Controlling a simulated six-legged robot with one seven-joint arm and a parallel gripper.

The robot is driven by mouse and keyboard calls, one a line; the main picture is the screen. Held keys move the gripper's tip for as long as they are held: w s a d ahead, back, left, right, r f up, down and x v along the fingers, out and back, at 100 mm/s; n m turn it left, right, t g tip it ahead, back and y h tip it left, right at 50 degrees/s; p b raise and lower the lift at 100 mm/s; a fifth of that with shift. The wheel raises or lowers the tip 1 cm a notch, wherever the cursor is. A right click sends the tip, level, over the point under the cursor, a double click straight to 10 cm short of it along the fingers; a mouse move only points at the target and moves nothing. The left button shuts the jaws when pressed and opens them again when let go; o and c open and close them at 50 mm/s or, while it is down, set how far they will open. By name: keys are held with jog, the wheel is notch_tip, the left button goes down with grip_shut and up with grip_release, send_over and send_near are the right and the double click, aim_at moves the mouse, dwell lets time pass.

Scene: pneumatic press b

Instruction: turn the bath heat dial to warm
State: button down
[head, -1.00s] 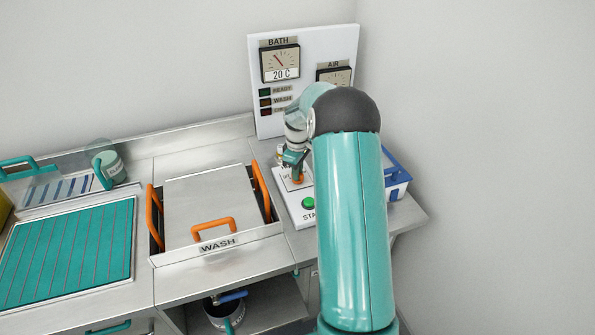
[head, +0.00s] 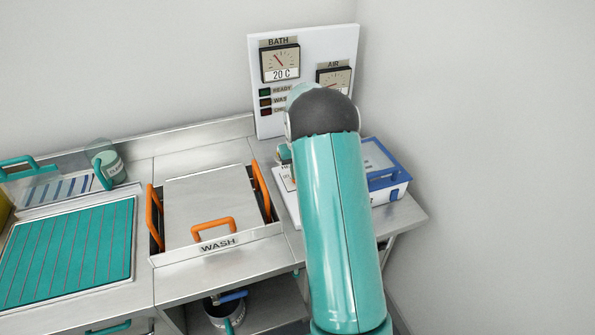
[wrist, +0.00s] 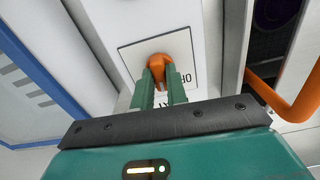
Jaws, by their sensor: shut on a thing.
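The bath heat dial is an orange knob (wrist: 160,62) on a white plate with a thin black frame. In the wrist view my gripper (wrist: 161,78) has its two green fingers closed on the dial, one on each side. The word OFF shows upside down right of the dial; other lettering is partly hidden behind the fingers, so the dial's setting cannot be read. In the head view my arm hides most of the dial and gripper. The BATH gauge (head: 280,62) on the upright white panel reads 20 C.
The wash tank lid (head: 212,205) with orange handles lies left of the control box. A blue and white box (head: 385,175) stands right of my arm. An AIR gauge (head: 334,79) is partly visible behind my arm. A teal mat (head: 70,250) lies far left.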

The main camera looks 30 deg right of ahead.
jog(key=m, duration=0.4)
jog(key=shift+w+r+m, duration=0.1)
jog(key=shift+m, duration=2.1)
jog(key=c, duration=1.4)
grip_release()
notch_tip(320, 180, up, 14)
